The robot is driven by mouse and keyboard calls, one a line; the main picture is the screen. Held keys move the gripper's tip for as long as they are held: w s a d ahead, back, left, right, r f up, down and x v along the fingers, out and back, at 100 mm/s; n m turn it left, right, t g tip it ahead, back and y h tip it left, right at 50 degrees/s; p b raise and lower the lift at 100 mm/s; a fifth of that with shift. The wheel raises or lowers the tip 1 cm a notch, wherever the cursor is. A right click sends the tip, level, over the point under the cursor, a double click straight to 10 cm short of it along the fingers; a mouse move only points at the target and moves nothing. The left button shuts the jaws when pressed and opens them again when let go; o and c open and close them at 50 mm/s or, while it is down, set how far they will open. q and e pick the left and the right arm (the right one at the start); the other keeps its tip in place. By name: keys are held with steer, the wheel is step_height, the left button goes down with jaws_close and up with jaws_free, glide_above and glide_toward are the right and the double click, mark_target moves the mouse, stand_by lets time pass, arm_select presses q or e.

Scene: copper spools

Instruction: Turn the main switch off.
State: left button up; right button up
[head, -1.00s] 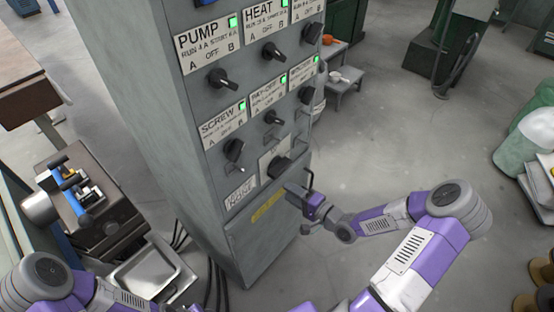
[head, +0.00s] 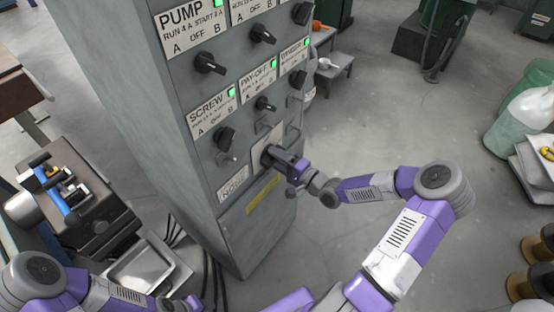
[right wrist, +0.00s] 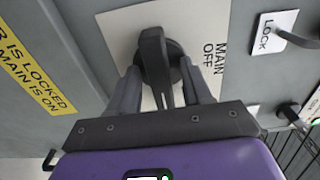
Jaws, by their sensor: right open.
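The main switch (right wrist: 156,58) is a black rotary knob with a bar handle on a pale plate, low on the grey cabinet. In the right wrist view, a "MAIN OFF" label (right wrist: 214,55) is printed beside it, turned sideways. My right gripper (right wrist: 162,85) is open, with one finger on each side of the handle; I cannot tell whether they touch it. In the head view, my right gripper (head: 292,168) reaches the cabinet front from the right and partly covers the switch (head: 268,156). My left arm shows at bottom left, but its gripper is not in view.
The cabinet (head: 150,130) carries several other knobs with green lamps above. A "LOCK" label (right wrist: 275,32) and a metal loop sit beside the main switch. A yellow warning label (head: 262,194) is below it. Open floor (head: 390,130) lies to the right.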

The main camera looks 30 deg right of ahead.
steer(key=shift+c, duration=0.3)
jaws_close()
